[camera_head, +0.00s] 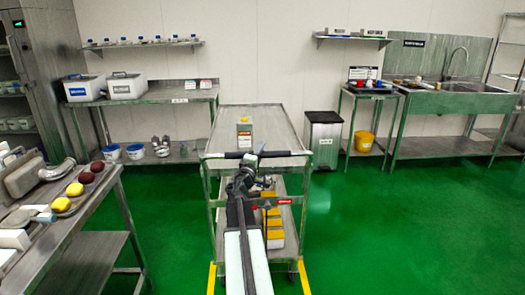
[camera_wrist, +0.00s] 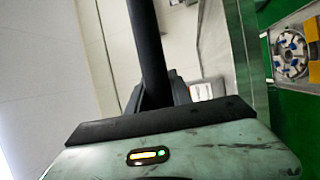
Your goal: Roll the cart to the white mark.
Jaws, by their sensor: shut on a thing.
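The steel cart (camera_head: 282,125) stands ahead of me in the middle of the head view, with its near end facing me. Its black push handle (camera_head: 282,153) runs across the near end. My gripper (camera_head: 250,160) is shut on this handle near its middle. In the wrist view the handle (camera_wrist: 148,45) runs up from between the dark jaws. A bottle-like container (camera_head: 244,132) stands on the cart's top tray, and yellow-fronted boxes (camera_head: 273,223) sit lower down. I cannot make out a white mark on the floor; my arm and the cart hide part of it.
Yellow floor lines (camera_head: 305,278) flank the cart's near wheels. A steel table (camera_head: 75,222) with food pieces stands close on the left. A back bench (camera_head: 150,98), a black bin (camera_head: 323,140) and a sink unit (camera_head: 450,103) line the far wall. Green floor is open to the right.

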